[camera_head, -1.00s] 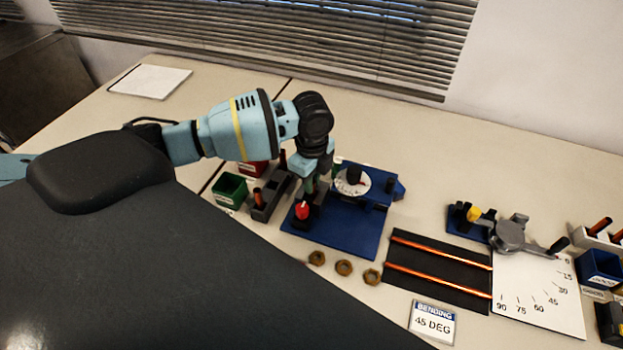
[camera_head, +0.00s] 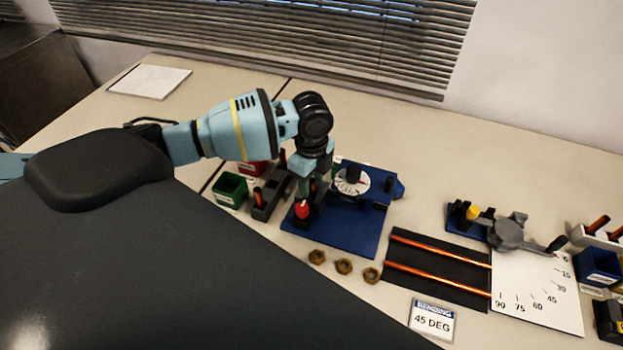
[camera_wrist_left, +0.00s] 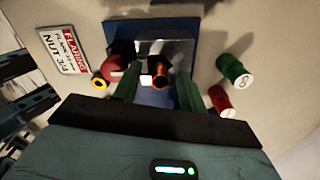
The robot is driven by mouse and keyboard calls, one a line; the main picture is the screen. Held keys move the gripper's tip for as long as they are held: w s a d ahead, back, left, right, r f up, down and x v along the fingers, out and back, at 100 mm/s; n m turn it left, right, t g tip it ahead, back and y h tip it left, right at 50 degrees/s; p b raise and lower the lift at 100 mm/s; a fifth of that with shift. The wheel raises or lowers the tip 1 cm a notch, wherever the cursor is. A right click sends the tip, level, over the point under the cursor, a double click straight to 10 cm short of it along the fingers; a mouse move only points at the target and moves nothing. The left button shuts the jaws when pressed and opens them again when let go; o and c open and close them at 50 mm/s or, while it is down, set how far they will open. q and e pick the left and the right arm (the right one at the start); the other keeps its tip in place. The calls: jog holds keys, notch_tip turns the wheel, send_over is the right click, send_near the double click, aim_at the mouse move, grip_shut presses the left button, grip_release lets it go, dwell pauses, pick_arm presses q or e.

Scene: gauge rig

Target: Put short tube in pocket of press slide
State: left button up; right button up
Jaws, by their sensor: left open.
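My left gripper (camera_head: 312,186) points down over the left part of the blue press base (camera_head: 345,238), beside a red knob (camera_head: 302,209). In the left wrist view its two green fingers (camera_wrist_left: 158,92) are apart. A short copper tube (camera_wrist_left: 160,76) stands between them with its end towards the camera, and the fingers look clear of it. A grey metal block (camera_wrist_left: 170,50), apparently the press slide, is right by the tube. I cannot tell how deep the tube sits in the pocket. The gripper hides this spot in the head view. My right gripper is not in view.
A dial (camera_head: 352,181) stands on the press base. A green bin (camera_head: 230,190) and a dark tube rack (camera_head: 268,202) are close on the left. Several brass nuts (camera_head: 343,267) lie in front. A black mat (camera_head: 438,270) with two long copper tubes is on the right.

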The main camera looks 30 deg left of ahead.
pick_arm(q)
jog(key=shift+r, duration=0.1)
notch_tip(320, 180, up, 6)
jog(key=shift+r, duration=0.8)
jog(key=shift+s+f, duration=0.1)
